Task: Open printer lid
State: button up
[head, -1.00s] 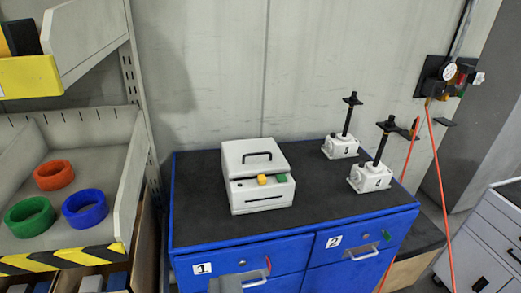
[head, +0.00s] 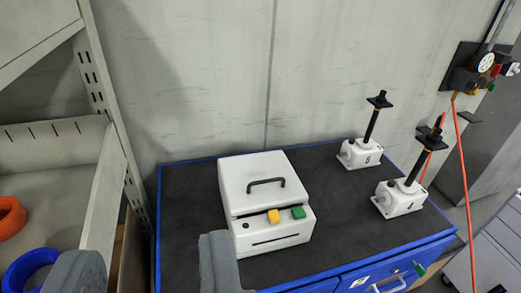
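The white printer (head: 275,240) stands on the dark top of the blue cabinet. Its lid (head: 237,175) is down, with a black bar handle (head: 266,182) on top. A yellow button (head: 274,216) and a green button (head: 298,212) sit on its front part, above a dark slot. My gripper (head: 147,252) shows at the bottom left as two grey fingers, wide apart and with nothing between them. Its right finger is in front of the printer's lower left corner in the picture; I cannot tell whether they touch. The handle is up and to the right of it.
Two white screw jacks (head: 359,153) (head: 399,198) stand on the cabinet top (head: 185,200) to the right. Left is a shelf rack (head: 108,110) with an orange ring (head: 12,220) and a blue ring (head: 25,272). An orange hose (head: 462,175) hangs at the right.

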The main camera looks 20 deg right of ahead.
aim_at(252, 183)
jog(key=i, duration=0.9)
jog(key=u, duration=0.05)
